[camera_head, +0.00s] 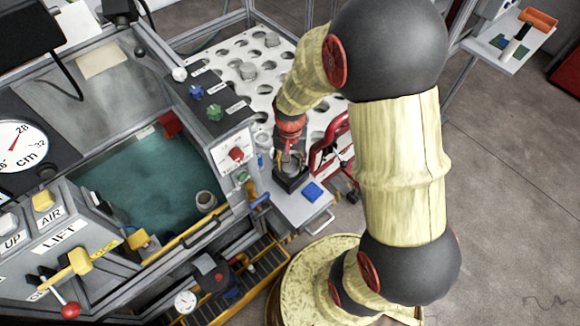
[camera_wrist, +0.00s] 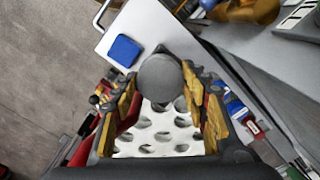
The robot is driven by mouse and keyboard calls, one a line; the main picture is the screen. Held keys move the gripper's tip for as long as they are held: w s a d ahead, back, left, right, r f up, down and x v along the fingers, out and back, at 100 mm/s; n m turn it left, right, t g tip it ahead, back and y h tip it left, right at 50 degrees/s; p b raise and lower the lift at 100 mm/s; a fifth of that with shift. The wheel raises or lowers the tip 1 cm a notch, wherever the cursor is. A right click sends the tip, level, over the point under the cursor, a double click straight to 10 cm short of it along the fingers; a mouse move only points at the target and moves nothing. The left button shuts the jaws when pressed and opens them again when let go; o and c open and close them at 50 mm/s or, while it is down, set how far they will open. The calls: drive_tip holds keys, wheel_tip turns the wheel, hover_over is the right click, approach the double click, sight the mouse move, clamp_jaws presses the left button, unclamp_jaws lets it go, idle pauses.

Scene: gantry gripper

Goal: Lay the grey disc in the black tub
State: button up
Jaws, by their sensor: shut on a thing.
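My gripper (camera_head: 291,158) points down over the small side shelf, beside the holed white board. In the wrist view, my gripper (camera_wrist: 161,72) is shut on the grey disc (camera_wrist: 160,79), a round, flat-faced piece held between the fingertips. The black tub (camera_head: 290,184) is a small dark box on the shelf, directly under the fingers in the head view. The disc mostly hides it in the wrist view. The disc is above or at the tub's mouth; I cannot tell whether it touches the tub. The disc is hard to make out in the head view.
A blue block (camera_head: 313,191) sits on the shelf (camera_head: 293,210) close to the tub's right. A red-framed item (camera_head: 330,150) stands just behind. The holed white board (camera_head: 228,60) holds grey pieces. The water tank (camera_head: 150,185) and its knob panel lie to the left.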

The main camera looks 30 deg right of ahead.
drive_tip(key=shift+w+d+f+b, duration=0.5)
drive_tip(key=shift+w+f+b, duration=0.25)
drive_tip(key=shift+f, duration=0.8)
drive_tip(key=shift+w+d+f+b, duration=0.45)
drive_tip(key=shift+w+f+b, duration=0.3)
drive_tip(key=shift+f, duration=0.85)
drive_tip(key=shift+w+d+f+b, duration=0.55)
drive_tip(key=shift+w+f, duration=0.35)
drive_tip(key=shift+f, duration=0.65)
drive_tip(key=shift+f, duration=0.4)
drive_tip(key=shift+s+f, duration=0.1)
drive_tip(key=shift+f, duration=0.05)
drive_tip(key=o, duration=1)
drive_tip(key=shift+f, duration=0.15)
drive_tip(key=shift+o, duration=0.4)
